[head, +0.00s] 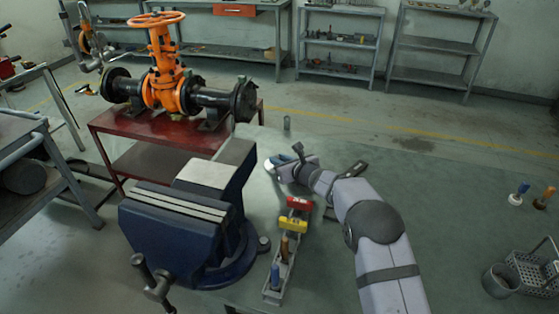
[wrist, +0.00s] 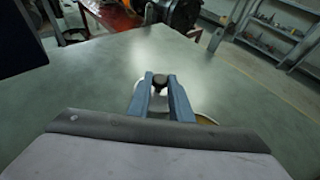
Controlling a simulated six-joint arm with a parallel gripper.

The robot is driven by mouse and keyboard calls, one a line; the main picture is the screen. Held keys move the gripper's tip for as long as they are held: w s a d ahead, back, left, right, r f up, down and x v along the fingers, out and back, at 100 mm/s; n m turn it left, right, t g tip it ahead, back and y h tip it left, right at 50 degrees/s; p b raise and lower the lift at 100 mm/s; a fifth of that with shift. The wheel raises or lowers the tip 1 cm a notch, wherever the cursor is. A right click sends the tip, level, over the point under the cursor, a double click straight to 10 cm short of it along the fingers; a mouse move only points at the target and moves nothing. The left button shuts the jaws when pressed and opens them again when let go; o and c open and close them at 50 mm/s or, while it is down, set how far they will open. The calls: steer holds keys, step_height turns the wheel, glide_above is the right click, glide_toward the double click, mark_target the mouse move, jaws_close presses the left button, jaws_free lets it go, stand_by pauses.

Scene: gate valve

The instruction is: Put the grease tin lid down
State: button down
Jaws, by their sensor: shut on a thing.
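My gripper (wrist: 160,84) is shut on the dark knob (wrist: 160,79) of the grease tin lid. The lid's pale disc (wrist: 158,103) shows between and below the fingers in the wrist view. A curved rim with yellowish contents, likely the open grease tin (wrist: 207,120), shows just right of the fingers and is mostly hidden by my gripper. In the head view my gripper (head: 272,164) is low over the bench, right of the vise, and the lid is hardly distinguishable there. I cannot tell whether the lid touches the bench.
A large blue vise (head: 190,215) stands left of my arm. A narrow tray (head: 272,296) with red and yellow blocks and screwdrivers lies beside it. A small grey cylinder (head: 287,123) stands near the far edge. The bench ahead of the fingers (wrist: 110,75) is clear.

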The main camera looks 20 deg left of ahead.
steer(key=shift+f, duration=0.15)
steer(key=c, duration=1.6)
jaws_free()
steer(key=shift+r, duration=0.2)
steer(key=shift+b+v, duration=1.6)
steer(key=shift+v, duration=4.4)
